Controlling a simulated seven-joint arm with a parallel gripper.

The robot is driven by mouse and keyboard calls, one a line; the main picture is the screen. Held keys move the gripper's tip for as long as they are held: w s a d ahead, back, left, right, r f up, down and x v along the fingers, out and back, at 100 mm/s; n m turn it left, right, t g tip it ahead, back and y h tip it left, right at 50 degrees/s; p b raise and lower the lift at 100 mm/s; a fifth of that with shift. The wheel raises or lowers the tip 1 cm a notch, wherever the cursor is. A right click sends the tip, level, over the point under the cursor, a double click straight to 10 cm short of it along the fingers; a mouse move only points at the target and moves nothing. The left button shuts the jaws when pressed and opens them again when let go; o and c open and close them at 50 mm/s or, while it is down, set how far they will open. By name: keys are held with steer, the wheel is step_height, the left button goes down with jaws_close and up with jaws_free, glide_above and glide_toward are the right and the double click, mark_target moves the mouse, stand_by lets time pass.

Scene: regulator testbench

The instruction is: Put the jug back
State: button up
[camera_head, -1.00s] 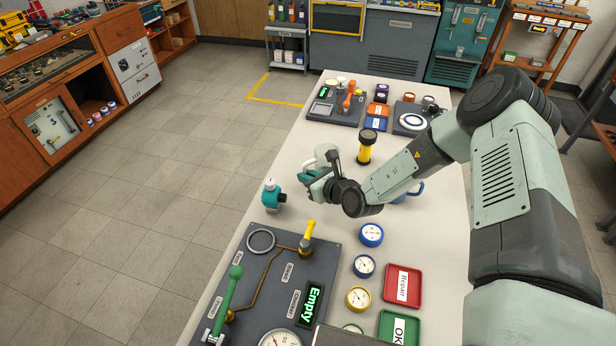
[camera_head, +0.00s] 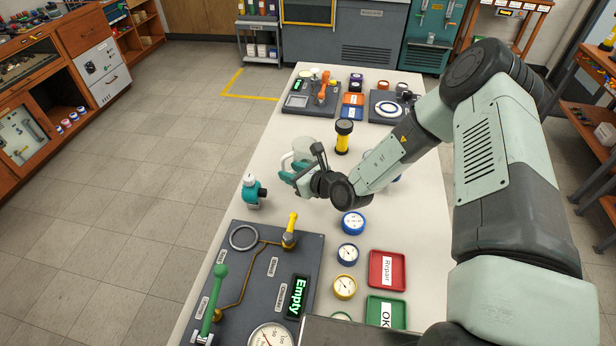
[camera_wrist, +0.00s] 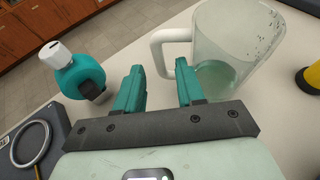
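The jug (camera_wrist: 230,45) is clear, with a pale handle (camera_wrist: 163,52) and some liquid inside. It stands upright on the bench in the wrist view. In the head view the jug (camera_head: 303,147) is partly hidden behind my gripper (camera_head: 290,170). My gripper is open in the wrist view, its two teal fingers (camera_wrist: 159,66) apart with nothing held between them. The handle lies just beyond the fingertips, near the right one; I cannot tell whether they touch.
A teal device with a white cap (camera_head: 252,190) stands left of my gripper, close by in the wrist view (camera_wrist: 78,75). A yellow and black cylinder (camera_head: 343,137) stands behind. The test panel (camera_head: 235,300), gauges (camera_head: 353,223) and red tray (camera_head: 387,270) lie nearer the front.

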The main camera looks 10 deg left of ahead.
steer(key=v, duration=0.9)
